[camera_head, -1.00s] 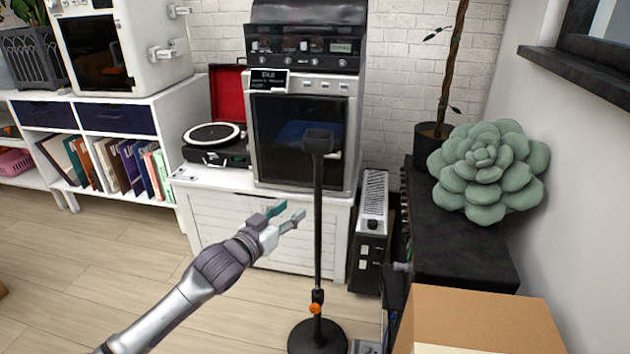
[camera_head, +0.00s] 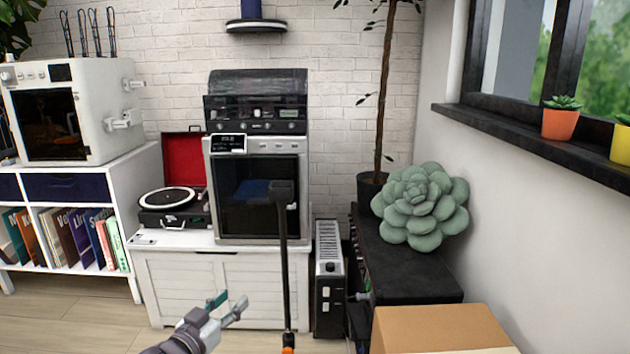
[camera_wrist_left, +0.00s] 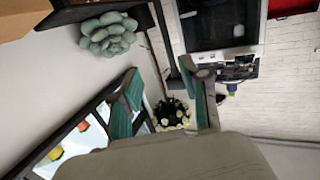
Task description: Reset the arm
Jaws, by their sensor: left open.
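My left gripper (camera_head: 228,306) is at the bottom of the head view, in front of the white cabinet and left of a thin black stand. Its jaws are apart and nothing is between them. In the left wrist view, its two teal-padded fingers (camera_wrist_left: 160,95) are spread wide, with only the room behind them. My right gripper shows in neither view.
A black stand (camera_head: 283,260) rises close to my left gripper. A white cabinet (camera_head: 185,285) carries a turntable (camera_head: 180,200) and a silver oven-like machine (camera_head: 257,200). A cardboard box (camera_head: 440,330) is at the lower right, near a green succulent (camera_head: 420,205). Some floor at left is bare.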

